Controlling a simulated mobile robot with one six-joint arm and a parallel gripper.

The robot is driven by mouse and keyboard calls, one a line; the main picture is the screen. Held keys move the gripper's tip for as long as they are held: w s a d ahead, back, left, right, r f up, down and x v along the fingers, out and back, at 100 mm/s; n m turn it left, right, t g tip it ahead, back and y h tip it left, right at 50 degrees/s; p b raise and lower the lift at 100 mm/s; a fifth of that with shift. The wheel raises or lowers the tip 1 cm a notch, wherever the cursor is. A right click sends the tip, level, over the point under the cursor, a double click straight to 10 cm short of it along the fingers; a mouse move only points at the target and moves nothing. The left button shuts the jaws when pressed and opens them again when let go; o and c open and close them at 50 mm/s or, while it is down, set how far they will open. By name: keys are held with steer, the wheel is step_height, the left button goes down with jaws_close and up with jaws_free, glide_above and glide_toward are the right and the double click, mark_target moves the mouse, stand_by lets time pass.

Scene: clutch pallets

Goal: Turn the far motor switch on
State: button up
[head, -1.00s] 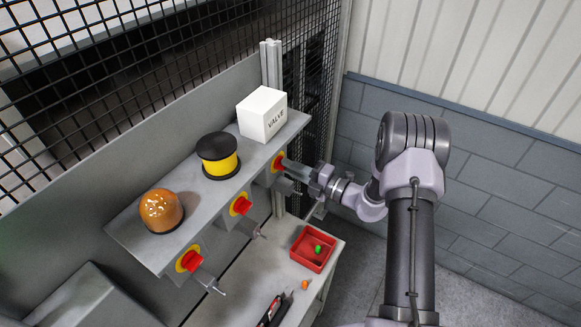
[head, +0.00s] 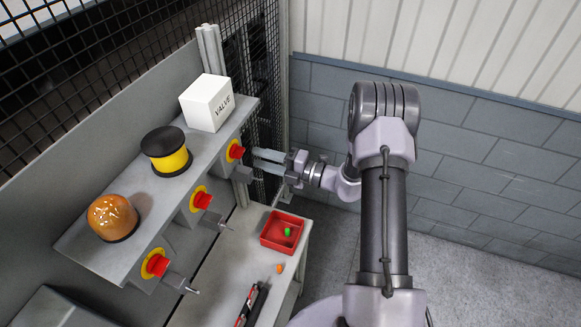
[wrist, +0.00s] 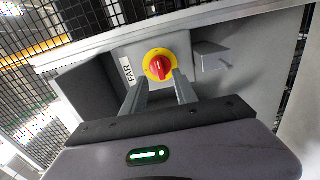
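The far motor switch is a red knob on a yellow round plate. It shows in the wrist view (wrist: 160,66) beside a "FAR" label (wrist: 127,72), and in the head view (head: 236,151) below the VALVE box. In the wrist view its red grip stands roughly upright; whether it is on or off I cannot tell. My gripper (head: 256,158) is open and empty, just to the right of the knob in the head view. In the wrist view my gripper's two fingers (wrist: 161,83) are apart, with the knob showing between and beyond their tips, apparently clear of it.
Two similar switches (head: 201,200) (head: 156,265) sit nearer along the shelf (head: 150,212). A red tray (head: 264,240) sits below.

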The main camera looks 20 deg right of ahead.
steer(key=b+v, duration=0.1)
steer(key=v, duration=1.1)
steer(key=shift+s+d+b, duration=0.15)
steer(key=shift+b, duration=0.2)
steer(key=s+a+f+n+g+h+b, duration=0.2)
steer(key=s+a+f+n+g+b, duration=0.3)
steer(key=a+n+b, duration=0.5)
steer(key=s+a+f+n+g+h+b, duration=0.1)
steer(key=s+a+f+n+g+b, duration=0.1)
steer(key=s+a+n+g+b, duration=0.85)
steer(key=s+d+f+n+t+h+b, duration=0.2)
steer(key=n+b, duration=0.4)
steer(key=n, duration=0.4)
steer(key=s+d+f+n+t+h+b, duration=0.2)
steer(key=s+f+n+t+h+b, duration=0.2)
steer(key=n, duration=0.6)
step_height(320, 180, down, 2)
steer(key=shift+s+f+t+h+b, duration=0.1)
steer(key=shift+s+t+h+b, duration=0.05)
steer(key=shift+t+h+b, duration=0.95)
